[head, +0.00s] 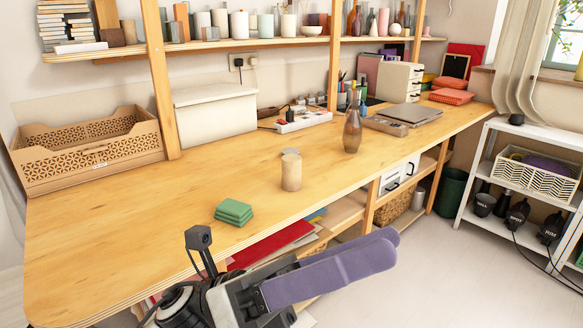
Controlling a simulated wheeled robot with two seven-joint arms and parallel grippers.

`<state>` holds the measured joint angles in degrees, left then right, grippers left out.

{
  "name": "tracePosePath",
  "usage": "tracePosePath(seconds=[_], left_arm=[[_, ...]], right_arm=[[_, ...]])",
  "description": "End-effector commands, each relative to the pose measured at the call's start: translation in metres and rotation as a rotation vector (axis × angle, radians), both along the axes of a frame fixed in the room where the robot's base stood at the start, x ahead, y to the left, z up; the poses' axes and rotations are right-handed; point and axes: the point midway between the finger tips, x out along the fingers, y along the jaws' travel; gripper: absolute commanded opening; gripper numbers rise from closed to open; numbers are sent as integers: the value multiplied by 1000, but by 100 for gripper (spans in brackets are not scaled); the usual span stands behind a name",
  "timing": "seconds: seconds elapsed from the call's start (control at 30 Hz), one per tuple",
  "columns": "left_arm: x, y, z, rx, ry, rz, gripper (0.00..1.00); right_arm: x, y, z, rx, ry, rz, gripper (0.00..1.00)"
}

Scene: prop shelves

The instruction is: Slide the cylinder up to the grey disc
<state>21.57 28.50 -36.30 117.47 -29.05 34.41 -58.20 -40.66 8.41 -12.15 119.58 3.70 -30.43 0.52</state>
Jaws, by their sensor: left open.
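The cylinder (291,173) is pale tan and stands upright on the wooden table, near its front edge. The grey disc (290,151) lies flat on the table just behind the cylinder. The cylinder's top comes close to the disc's near edge in the picture, so I cannot tell how wide the gap between them is. My left gripper (388,247) has purple fingers and is open and empty. It is in front of the table edge, to the lower right of the cylinder and apart from it. My right gripper is not in view.
A stack of green square pieces (234,211) lies left of the cylinder. A brown glass bottle (352,132) stands to its right, further back. A tan crate (88,150) and a white box (215,112) stand along the back. The table's left part is clear.

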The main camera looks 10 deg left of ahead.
Motion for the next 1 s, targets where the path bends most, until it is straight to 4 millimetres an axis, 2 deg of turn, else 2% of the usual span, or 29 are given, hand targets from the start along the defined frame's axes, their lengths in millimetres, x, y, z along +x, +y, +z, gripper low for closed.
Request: tracePosePath(seconds=[0.03,0.07,0.13,0.17,0.2,0.27,0.3,0.37,0.4,0.43,0.5,0.6,0.7,0.8,0.9,1.0], left_arm=[[25,11,-18,-82,252,34,63],[40,19,-30,-131,396,52,63],[71,41,-70,-254,732,97,63],[81,51,-92,-311,874,115,63],[90,64,-122,-385,1048,138,63],[96,83,-169,-495,1286,173,63],[95,95,-201,-568,1433,196,63],[88,111,-249,-681,1639,234,63],[79,121,-279,-758,1766,260,63],[70,128,-302,-815,1855,283,63],[45,142,-349,-946,2042,333,63],[5,156,-402,-1116,2251,403,63],[-31,165,-438,-1252,2394,464,63],[-55,170,-458,-1344,2477,506,63],[-68,172,-467,-1390,2516,528,63],[-72,173,-470,-1403,2527,535,63]], right_arm=[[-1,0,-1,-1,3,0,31],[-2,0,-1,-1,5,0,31],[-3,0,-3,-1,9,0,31],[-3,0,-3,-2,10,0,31],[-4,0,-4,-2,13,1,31],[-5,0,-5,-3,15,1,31],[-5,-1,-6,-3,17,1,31],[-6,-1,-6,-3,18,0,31],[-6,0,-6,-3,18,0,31],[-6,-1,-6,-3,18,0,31],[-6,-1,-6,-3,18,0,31],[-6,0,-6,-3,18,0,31],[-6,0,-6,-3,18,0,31],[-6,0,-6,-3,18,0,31],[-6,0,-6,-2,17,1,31],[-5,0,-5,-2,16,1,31]])
